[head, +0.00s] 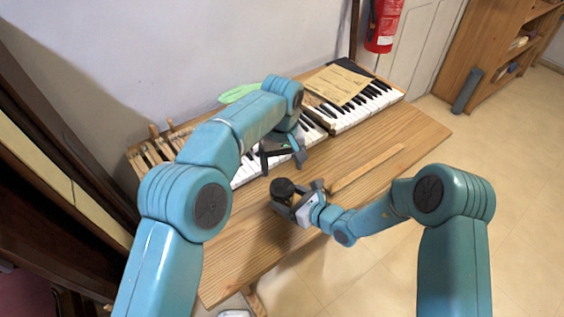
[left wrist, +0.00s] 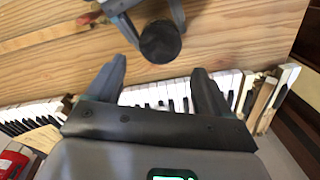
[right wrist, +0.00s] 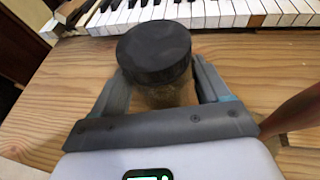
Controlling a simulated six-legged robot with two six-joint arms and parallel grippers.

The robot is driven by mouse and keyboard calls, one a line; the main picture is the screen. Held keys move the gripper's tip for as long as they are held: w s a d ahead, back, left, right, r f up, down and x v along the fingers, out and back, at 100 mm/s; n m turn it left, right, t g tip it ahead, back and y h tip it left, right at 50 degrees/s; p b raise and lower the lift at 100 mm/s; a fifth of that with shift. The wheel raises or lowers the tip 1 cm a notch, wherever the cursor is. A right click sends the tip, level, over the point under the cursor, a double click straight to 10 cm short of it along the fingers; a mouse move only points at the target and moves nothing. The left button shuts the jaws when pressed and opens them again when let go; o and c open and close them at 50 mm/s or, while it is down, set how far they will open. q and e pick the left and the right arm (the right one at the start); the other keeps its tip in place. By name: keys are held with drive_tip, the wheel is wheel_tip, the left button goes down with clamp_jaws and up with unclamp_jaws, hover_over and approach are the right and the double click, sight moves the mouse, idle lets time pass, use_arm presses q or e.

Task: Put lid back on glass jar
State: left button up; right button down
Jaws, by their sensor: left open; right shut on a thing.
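The glass jar (right wrist: 168,96) is between the fingers of my right gripper (head: 296,193), which is shut on it. In the right wrist view, a round black lid (right wrist: 154,50) covers its top; I cannot tell if it is seated or tightened. The lid also shows as a dark disc in the head view (head: 282,187) and left wrist view (left wrist: 160,42). My left gripper (head: 281,156) is open and empty, above the piano keys behind the jar. In the left wrist view its fingers (left wrist: 160,76) are apart, with the lid beyond their tips.
A wooden table (head: 375,160) carries the piano keyboard (head: 365,108) along its back, with a paper sheet (head: 338,84) on it. A long wooden strip (head: 370,166) lies right of the jar. Loose wooden key parts (head: 158,148) stand at the left end. The front table area is clear.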

sight(282, 187)
use_arm(q)
drive_tip(key=shift+f, duration=4)
drive_tip(key=c, duration=0.9)
drive_tip(key=m, duration=0.8)
drive_tip(key=o, duration=1.2)
drive_tip(key=shift+r, duration=2.25)
